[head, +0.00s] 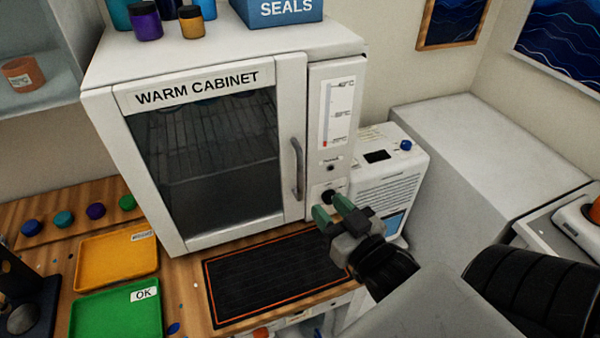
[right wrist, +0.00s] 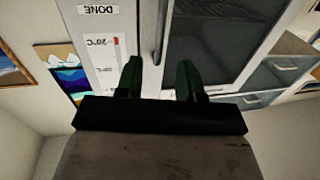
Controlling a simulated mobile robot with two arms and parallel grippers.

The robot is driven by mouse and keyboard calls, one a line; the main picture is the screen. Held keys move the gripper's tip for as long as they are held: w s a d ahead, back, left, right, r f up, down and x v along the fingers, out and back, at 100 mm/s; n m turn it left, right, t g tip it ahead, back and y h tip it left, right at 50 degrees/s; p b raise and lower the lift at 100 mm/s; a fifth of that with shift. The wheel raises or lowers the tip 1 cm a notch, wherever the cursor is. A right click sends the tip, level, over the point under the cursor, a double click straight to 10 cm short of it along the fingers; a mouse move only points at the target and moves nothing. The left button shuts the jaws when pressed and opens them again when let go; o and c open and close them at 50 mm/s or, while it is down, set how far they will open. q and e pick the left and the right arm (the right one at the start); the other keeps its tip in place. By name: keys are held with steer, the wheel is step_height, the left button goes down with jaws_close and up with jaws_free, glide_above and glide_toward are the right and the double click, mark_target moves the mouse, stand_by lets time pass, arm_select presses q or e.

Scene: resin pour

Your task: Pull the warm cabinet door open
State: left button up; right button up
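The warm cabinet (head: 215,225) stands on the wooden bench, its door (head: 283,130) shut. The door has a dark window with wire racks behind it and a grey vertical handle (head: 298,168) on its right side. My right gripper (head: 330,208) is below and to the right of the handle, in front of the lower control panel, and is not around the handle. In the right wrist view its two green fingers (right wrist: 158,78) are apart with nothing held between them. The door's dark window (right wrist: 210,40) shows beyond them. My left gripper is not in view.
A black mat with an orange edge (head: 225,314) lies before the cabinet. A yellow tray (head: 115,262) and a green tray (head: 115,312) lie to its left. Jars (head: 145,22) and a blue SEALS box (head: 280,12) stand on top. A white machine (head: 388,180) stands to the right.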

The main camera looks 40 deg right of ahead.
mark_target(301, 178)
steer(key=w+p, duration=0.3)
steer(key=w, duration=0.6)
steer(key=shift+w+d, duration=0.15)
steer(key=shift+w, duration=0.55)
jaws_close()
